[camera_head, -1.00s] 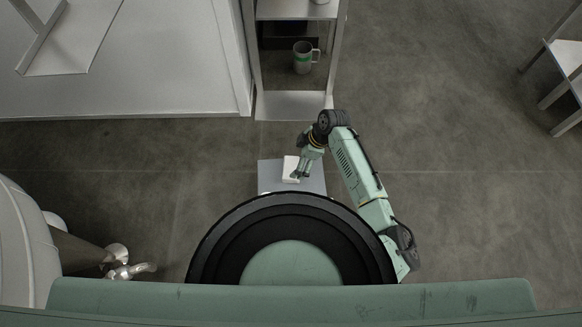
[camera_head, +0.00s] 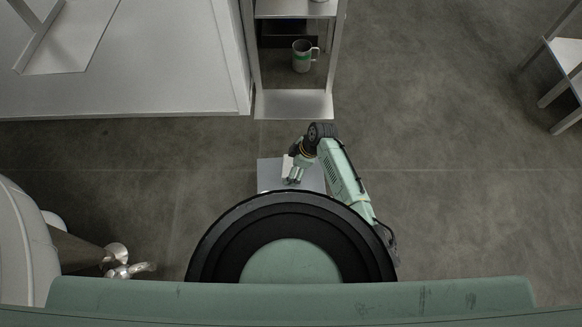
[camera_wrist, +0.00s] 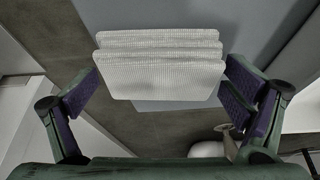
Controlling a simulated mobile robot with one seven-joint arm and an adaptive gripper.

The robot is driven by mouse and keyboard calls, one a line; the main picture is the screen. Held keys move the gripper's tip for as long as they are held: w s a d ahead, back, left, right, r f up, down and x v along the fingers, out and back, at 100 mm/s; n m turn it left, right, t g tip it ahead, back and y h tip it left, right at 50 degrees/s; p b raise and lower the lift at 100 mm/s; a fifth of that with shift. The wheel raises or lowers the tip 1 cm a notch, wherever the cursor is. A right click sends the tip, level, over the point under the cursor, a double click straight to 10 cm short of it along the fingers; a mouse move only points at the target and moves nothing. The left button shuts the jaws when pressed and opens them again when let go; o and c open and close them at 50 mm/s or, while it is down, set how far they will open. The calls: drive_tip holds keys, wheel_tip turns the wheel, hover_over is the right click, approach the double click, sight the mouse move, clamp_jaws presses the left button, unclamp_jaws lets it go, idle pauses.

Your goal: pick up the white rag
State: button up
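The white rag (camera_wrist: 165,70) is a folded, waffle-textured stack of cloth. In the wrist view it lies between the two spread fingers of my gripper (camera_wrist: 165,95), with the left finger pad close to its left edge and the right pad close to its right edge. I cannot tell whether either pad touches it. In the head view the rag (camera_head: 286,166) shows only as a small white strip on a light grey panel (camera_head: 270,178), mostly hidden by my gripper (camera_head: 293,178). The gripper is open over the rag.
A metal shelf unit (camera_head: 293,104) with a grey mug (camera_head: 302,56) stands behind the panel. A large white cabinet (camera_head: 150,70) is at the upper left. A tank with a metal valve (camera_head: 118,262) is at the lower left. The floor to the right is clear up to another shelf (camera_head: 568,60).

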sight(291, 166)
drive_tip(key=c, duration=0.8)
drive_tip(key=shift+c, duration=0.2)
wheel_tip(291, 166, up, 10)
drive_tip(key=shift+r+p, duration=0.1)
drive_tip(key=shift+p, duration=0.4)
